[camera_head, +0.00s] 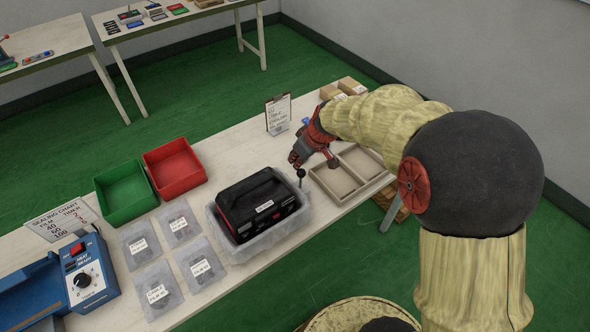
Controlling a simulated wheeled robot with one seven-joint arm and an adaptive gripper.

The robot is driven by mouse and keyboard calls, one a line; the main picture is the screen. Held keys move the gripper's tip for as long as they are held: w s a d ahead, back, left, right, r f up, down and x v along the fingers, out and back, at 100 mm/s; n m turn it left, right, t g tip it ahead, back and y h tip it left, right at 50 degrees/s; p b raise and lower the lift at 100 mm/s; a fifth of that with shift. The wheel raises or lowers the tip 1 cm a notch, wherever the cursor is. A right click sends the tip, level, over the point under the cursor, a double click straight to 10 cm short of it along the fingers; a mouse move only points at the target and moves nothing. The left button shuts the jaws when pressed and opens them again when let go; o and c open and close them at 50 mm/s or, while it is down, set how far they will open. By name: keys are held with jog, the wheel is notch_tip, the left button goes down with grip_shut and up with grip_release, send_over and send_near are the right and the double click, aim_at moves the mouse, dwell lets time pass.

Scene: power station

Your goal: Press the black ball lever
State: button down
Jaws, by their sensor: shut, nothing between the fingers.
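The black ball lever (301,173) is a small dark ball on a thin upright rod at the right end of a black device with red trim (258,205). The device sits in a pale lined tray (238,252) on the long white table. My gripper (294,160) is red and dark grey, and its shut fingers point down and left. In the picture its tips are just above and left of the ball; I cannot tell whether they touch it. The fingers look empty.
Cardboard trays (322,182) lie right of the lever, and a clipboard sign (278,114) stands behind. Green (124,192) and red (174,167) bins, several labelled bags (200,267) and a blue heat sealer (85,272) are to the left. Free tabletop lies behind the device.

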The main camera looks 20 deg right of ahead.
aim_at(302, 171)
jog(key=s+b, duration=0.1)
jog(key=s+d+b, duration=0.1)
jog(key=s, duration=0.1)
jog(key=shift+s+d, duration=0.15)
jog(key=shift+s, duration=0.1)
jog(key=shift+s+d+f+b, duration=0.15)
jog(key=shift+s+d+b, duration=0.05)
jog(key=shift+s+b, duration=0.45)
jog(key=shift+s+d+f+b, duration=0.15)
jog(key=shift+s+b, duration=0.25)
jog(key=shift+s, duration=0.3)
notch_tip(302, 171, up, 4)
jog(key=w+a+p, duration=0.1)
jog(key=w+p, duration=0.1)
jog(key=s+d+r+p, duration=0.2)
jog(key=s+d+r, duration=0.1)
jog(key=s, duration=0.5)
